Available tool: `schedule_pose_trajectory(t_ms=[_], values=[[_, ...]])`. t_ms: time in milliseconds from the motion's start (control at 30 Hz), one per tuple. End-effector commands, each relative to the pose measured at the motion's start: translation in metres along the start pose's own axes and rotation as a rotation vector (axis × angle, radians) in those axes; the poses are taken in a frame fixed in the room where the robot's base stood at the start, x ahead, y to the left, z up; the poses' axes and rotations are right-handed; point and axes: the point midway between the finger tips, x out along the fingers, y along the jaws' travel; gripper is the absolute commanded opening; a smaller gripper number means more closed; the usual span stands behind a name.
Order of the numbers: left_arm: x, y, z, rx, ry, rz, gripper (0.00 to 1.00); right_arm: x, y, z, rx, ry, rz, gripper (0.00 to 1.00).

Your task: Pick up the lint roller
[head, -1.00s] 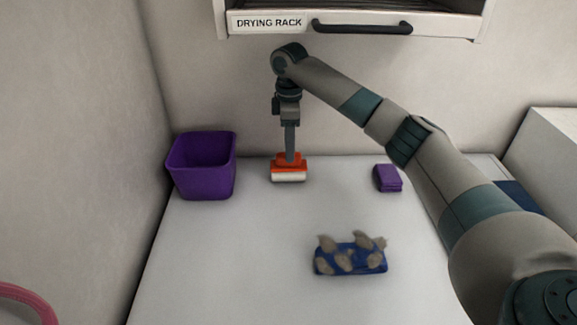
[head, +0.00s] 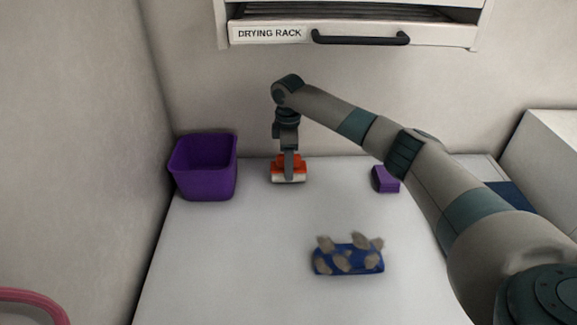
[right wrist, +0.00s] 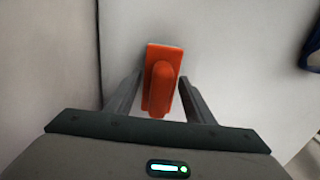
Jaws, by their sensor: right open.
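The lint roller, an orange piece with a raised grip and a pale lower part, lies on the white table toward the back in the head view (head: 277,177). Its orange top also shows in the right wrist view (right wrist: 153,60). My right gripper (head: 289,176) points down over it. In the right wrist view my right gripper (right wrist: 160,98) is open, with a finger on either side of the orange grip and visible gaps beside it. In the head view the gripper hides part of the roller. My left gripper is not in view.
A purple bin (head: 203,180) stands left of the roller. A small purple block (head: 387,181) lies to the right, near my right arm. A blue piece with grey-brown tufts (head: 347,260) lies nearer. The drying rack (head: 350,38) hangs above. The table's front left is clear.

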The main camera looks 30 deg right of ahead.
Motion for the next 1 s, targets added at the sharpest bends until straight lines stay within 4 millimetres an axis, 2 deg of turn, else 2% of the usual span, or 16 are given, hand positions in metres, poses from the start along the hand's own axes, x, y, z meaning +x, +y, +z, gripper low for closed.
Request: schedule_pose_trajectory(t_ms=[200,667,800,833,1000], values=[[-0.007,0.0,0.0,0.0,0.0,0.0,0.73,0.017,0.0,0.0,0.0,0.001,0.001,0.48],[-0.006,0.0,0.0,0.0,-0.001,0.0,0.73,0.018,0.0,0.0,0.001,0.0,0.001,0.48],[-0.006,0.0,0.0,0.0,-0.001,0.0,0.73,0.018,0.0,0.0,0.001,0.0,0.001,0.17],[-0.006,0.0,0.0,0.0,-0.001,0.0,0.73,0.018,0.0,0.0,0.001,0.0,0.001,0.14],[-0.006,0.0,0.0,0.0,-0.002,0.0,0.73,0.018,0.0,0.0,0.001,0.001,0.002,0.14]])
